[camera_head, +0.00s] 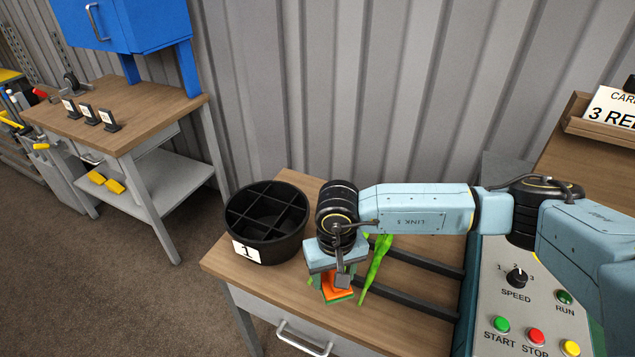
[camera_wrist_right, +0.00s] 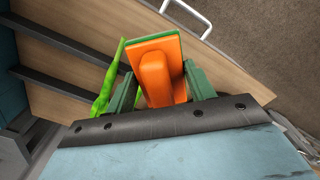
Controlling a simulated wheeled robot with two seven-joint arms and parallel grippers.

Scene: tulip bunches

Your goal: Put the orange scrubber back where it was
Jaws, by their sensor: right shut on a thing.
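The orange scrubber (camera_head: 337,292) has a green pad side and sits in the jaws of my right gripper (camera_head: 338,280), over the front part of the wooden table. In the right wrist view the scrubber (camera_wrist_right: 157,77) lies between the two green fingers, with the gripper (camera_wrist_right: 160,88) shut on it. I cannot tell for sure whether the pad touches the table. My left gripper is not in view.
A black divided bucket (camera_head: 268,255) labelled 1 stands left of my right gripper. A green tulip piece (camera_head: 377,264) lies close right of it, beside dark rails (camera_head: 415,296). A control panel (camera_head: 515,310) is at the right. The table's front left is bare.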

